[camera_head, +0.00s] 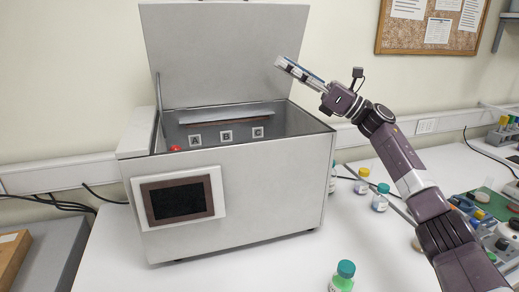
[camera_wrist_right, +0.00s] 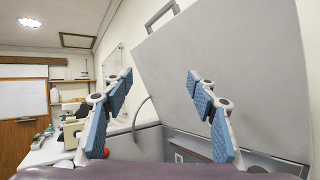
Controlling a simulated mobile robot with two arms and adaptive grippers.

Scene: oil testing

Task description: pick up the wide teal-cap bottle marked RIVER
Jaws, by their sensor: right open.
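My right gripper (camera_head: 281,64) is raised high in front of the open lid of the grey machine, well above the table and away from every bottle. In the right wrist view its two blue-padded fingers (camera_wrist_right: 160,82) stand wide apart with nothing between them. A teal-cap bottle (camera_head: 343,278) with green contents stands at the front of the table, cut by the lower picture edge. Another bottle with a blue-teal cap (camera_head: 381,198) stands farther back, right of the machine. No label is readable, so I cannot tell which is marked RIVER. My left gripper is not in view.
The grey machine (camera_head: 235,196) has its lid (camera_head: 225,50) up and compartments lettered A, B and C. A yellow-cap bottle (camera_head: 362,181) and a partly hidden bottle (camera_head: 332,178) stand beside it. Green trays with small items lie right.

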